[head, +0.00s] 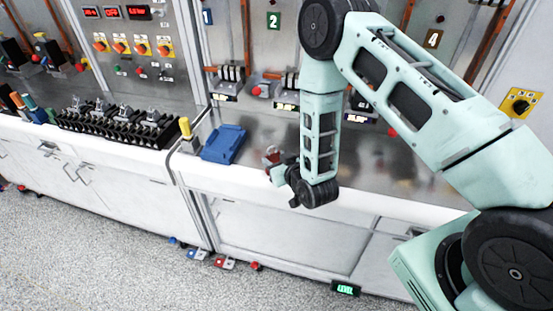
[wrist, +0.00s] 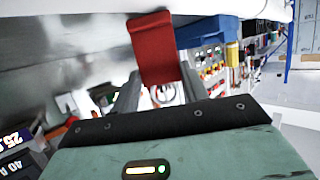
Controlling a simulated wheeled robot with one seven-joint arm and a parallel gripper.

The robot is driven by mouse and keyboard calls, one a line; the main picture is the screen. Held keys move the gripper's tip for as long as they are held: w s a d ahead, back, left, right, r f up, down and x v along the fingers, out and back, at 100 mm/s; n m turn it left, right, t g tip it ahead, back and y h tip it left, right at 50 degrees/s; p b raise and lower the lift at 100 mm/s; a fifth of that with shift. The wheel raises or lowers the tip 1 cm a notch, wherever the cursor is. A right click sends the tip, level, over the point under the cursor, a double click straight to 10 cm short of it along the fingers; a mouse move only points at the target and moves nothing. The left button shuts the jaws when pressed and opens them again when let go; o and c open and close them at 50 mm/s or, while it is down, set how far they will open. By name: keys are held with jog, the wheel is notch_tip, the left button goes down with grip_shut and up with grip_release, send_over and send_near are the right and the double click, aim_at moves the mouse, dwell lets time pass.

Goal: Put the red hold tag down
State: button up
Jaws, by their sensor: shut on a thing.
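The red hold tag (wrist: 155,50) is a flat red piece between the two fingers of my gripper (wrist: 158,92) in the wrist view. My gripper is shut on it. In the head view my gripper (head: 279,172) is at the front edge of the steel worktop (head: 390,160), right of the blue tray, and a small part of the red tag (head: 271,156) shows beside it. I cannot tell whether the tag touches the worktop. My forearm hides part of the worktop behind.
A blue tray (head: 223,144) lies on the worktop to the left, with a yellow-topped post (head: 185,127) beyond it. A black rack of breakers (head: 118,122) stands further left. Breaker panels line the back wall. The worktop right of my forearm looks clear.

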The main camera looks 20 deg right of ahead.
jog(key=shift+f, duration=0.1)
jog(key=o, duration=1)
jog(key=shift+c, duration=0.2)
